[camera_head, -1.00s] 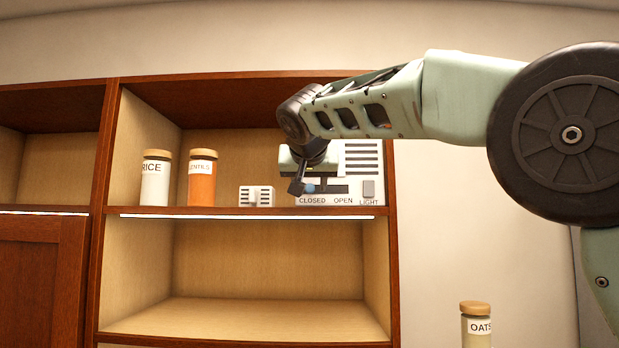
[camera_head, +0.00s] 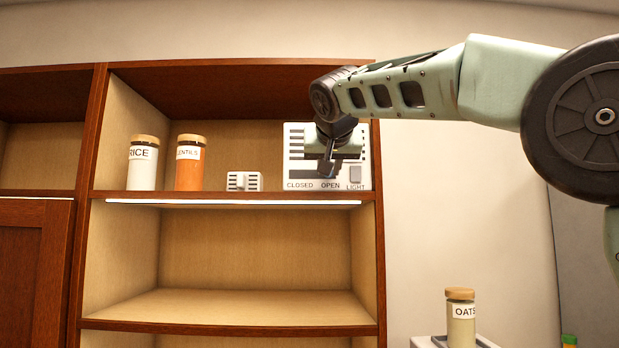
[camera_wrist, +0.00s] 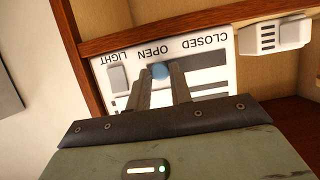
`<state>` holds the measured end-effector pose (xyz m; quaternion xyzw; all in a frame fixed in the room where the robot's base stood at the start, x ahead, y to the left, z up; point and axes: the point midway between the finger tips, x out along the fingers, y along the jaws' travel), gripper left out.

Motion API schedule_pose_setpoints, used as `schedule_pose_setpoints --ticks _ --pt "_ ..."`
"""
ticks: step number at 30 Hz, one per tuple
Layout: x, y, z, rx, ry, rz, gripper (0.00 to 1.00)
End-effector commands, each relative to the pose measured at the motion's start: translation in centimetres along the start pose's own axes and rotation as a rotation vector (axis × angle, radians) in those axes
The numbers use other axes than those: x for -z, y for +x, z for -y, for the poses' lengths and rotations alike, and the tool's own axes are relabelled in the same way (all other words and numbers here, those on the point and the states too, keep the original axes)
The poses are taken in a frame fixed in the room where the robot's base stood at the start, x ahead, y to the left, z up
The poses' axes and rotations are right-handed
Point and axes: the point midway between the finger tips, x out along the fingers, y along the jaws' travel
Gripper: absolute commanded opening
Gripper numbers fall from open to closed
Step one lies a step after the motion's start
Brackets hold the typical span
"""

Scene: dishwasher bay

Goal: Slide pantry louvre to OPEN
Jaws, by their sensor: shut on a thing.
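The white louvre panel (camera_head: 299,150) stands at the right end of the upper shelf, with dark slots and the labels CLOSED, OPEN and LIGHT. My gripper (camera_head: 327,170) is in front of it, above the word OPEN. The wrist view shows the panel (camera_wrist: 217,62) upside down. The gripper is shut on the knob. In the head view the fingers hide most of the knob.
A light switch (camera_head: 355,174) is close right of the slot. Left of the panel stand a small white vented block (camera_head: 244,181), a lentils jar (camera_head: 190,167) and a rice jar (camera_head: 143,167). The shelf below is empty. An oats jar (camera_head: 461,325) stands at lower right.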

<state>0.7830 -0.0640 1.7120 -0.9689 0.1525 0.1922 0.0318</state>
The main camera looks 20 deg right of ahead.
Motion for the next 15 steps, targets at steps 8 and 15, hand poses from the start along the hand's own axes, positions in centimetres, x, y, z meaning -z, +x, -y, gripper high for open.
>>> schedule_pose_setpoints --ticks 8,15 --pt "0.05 0.01 -0.64 -0.006 -0.002 0.002 0.00" --pt "0.05 0.00 -0.58 -0.005 -0.002 0.001 0.42"
